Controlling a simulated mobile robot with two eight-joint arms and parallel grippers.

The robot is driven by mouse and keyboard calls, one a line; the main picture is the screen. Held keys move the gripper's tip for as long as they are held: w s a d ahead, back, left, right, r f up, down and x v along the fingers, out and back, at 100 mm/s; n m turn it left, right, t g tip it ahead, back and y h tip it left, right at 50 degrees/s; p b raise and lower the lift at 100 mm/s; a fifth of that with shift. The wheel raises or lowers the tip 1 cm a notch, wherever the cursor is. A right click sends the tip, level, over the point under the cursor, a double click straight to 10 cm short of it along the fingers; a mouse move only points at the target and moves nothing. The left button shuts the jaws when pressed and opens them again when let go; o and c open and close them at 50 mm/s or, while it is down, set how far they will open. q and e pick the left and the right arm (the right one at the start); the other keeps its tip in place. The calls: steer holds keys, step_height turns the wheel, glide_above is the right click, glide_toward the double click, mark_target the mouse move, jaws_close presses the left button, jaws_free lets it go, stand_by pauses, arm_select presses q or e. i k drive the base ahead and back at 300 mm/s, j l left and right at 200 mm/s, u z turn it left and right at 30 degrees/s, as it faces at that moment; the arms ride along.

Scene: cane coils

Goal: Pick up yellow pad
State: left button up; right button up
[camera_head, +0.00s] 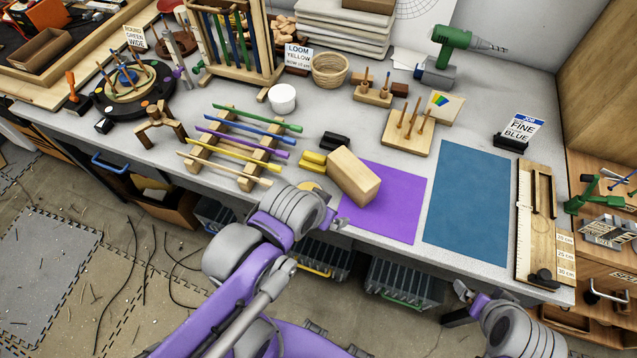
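A small yellow pad-like block (313,161) lies on the grey bench. It is left of a wooden block (353,177) and in front of a similar black piece (335,141). A flat yellowish round piece (310,187) lies nearer the bench edge, partly hidden by my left wrist. My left gripper (336,223) is at the bench's front edge, nearer than the yellow block and apart from it; its finger gap is unclear. My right gripper (461,297) is low at the right, in front of the bench and far from the yellow block; its fingers are also unclear.
A purple mat (385,205) and a blue mat (467,200) lie right of the wooden block. A rack of coloured rods (240,145) stands to its left. A pegged board (408,134) is behind. A wooden ruler board (535,225) is at the right.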

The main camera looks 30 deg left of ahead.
mark_target(316, 162)
steer(key=u, duration=1.2)
